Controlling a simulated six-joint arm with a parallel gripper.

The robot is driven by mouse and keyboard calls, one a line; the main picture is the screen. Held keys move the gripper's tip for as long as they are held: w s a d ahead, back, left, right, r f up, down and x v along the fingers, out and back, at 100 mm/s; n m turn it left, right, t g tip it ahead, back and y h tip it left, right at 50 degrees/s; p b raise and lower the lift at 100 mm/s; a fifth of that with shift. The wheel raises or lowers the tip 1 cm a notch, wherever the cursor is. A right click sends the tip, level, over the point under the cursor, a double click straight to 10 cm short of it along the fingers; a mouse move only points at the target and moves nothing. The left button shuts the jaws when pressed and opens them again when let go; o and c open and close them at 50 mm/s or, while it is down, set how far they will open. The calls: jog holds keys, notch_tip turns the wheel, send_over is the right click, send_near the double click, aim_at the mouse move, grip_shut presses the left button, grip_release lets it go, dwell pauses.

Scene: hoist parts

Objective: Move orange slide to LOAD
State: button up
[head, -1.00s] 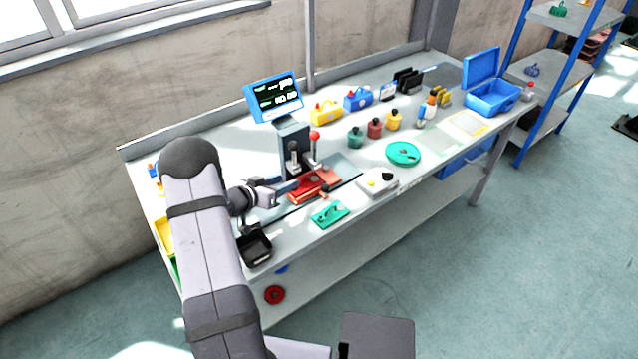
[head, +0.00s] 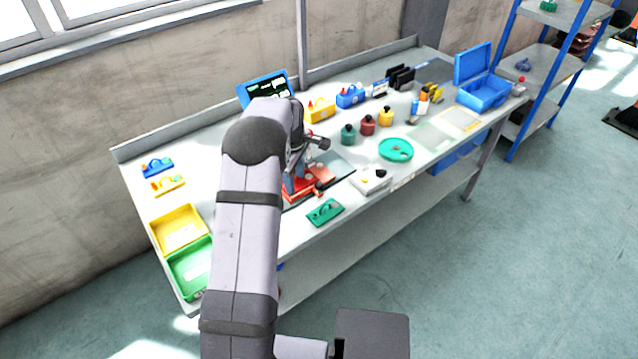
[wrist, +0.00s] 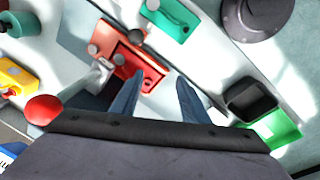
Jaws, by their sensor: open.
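The orange-red slide (head: 320,178) sits on its dark rail at the press station, partly hidden by my arm in the head view. In the wrist view the slide (wrist: 128,52) shows as a red block with grey knobs and a dark slot. My gripper (wrist: 156,92) is open, its two blue fingers pointing toward the slide's near end with nothing between them. In the head view its fingertips are hard to make out beside the station. I cannot read a LOAD mark in either view.
A lever with a red ball (wrist: 43,109) stands left of the fingers. A green plate (head: 325,212) lies in front of the rail, and a white box (head: 371,181) is to its right. A black tray (wrist: 250,101) and green tray (wrist: 275,130) are at right in the wrist view.

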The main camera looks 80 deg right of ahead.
notch_tip(320, 180, up, 2)
jog(key=n, duration=0.1)
send_over(319, 183)
jog(key=a, duration=0.2)
jog(key=shift+g, duration=0.4)
jog(key=shift+d+f+p, duration=0.3)
jog(key=shift+f, duration=0.9)
jog(key=shift+d+f+p, duration=0.3)
jog(key=shift+f, duration=0.85)
jog(key=shift+d+f+p, duration=0.3)
jog(key=shift+f, duration=0.9)
